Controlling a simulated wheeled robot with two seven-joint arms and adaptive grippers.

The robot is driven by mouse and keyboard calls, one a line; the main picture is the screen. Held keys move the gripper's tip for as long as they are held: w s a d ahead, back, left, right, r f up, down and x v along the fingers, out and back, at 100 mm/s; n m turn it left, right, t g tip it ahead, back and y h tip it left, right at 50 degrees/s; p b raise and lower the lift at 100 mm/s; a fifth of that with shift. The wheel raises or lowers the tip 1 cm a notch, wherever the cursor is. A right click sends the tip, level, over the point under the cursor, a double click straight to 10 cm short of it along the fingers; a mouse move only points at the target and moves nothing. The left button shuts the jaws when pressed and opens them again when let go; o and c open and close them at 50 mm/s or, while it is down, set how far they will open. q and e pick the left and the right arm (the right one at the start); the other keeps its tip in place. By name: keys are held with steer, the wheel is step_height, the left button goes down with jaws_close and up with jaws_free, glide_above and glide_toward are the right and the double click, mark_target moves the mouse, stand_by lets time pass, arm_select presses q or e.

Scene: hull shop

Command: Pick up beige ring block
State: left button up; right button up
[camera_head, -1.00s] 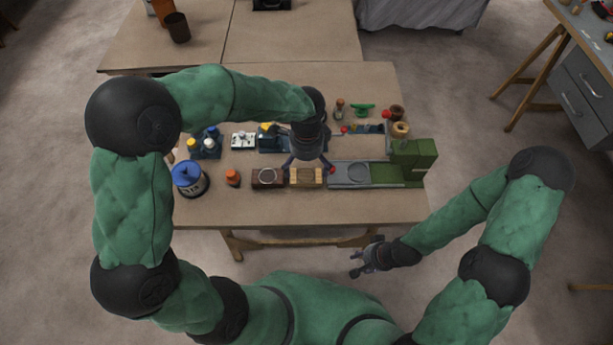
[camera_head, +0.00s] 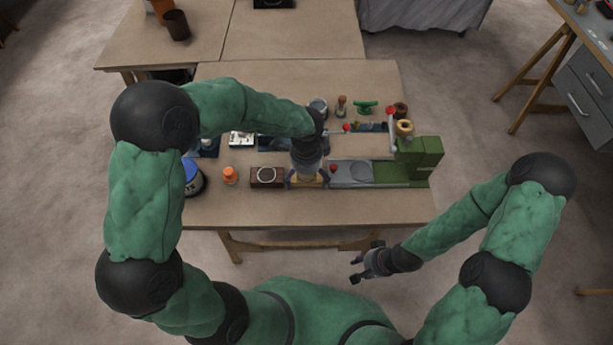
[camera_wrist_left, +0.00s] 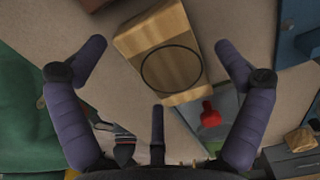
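The beige ring block (camera_head: 312,182) stands near the front of the workbench (camera_head: 300,211), partly hidden by my left gripper in the head view. In the left wrist view the beige ring block (camera_wrist_left: 178,78) shows wood grain and a thin dark ring on its top. My left gripper (camera_head: 307,184) is over the block. Its fingers (camera_wrist_left: 160,46) are spread in the left wrist view, one on each side of the block with visible gaps. My right gripper (camera_head: 356,271) is empty, off the front edge of the bench, with its fingers apart.
A dark brown ring block (camera_head: 267,184) stands just left. A grey and green fixture (camera_head: 405,173) with a red knob (camera_wrist_left: 210,115) is close on the right. An orange bottle (camera_head: 230,175) and a blue-lidded jar (camera_head: 193,180) stand further left. The front strip is clear.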

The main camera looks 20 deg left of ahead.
arm_select(q)
steer(key=c, duration=1)
steer(key=shift+r, duration=0.1)
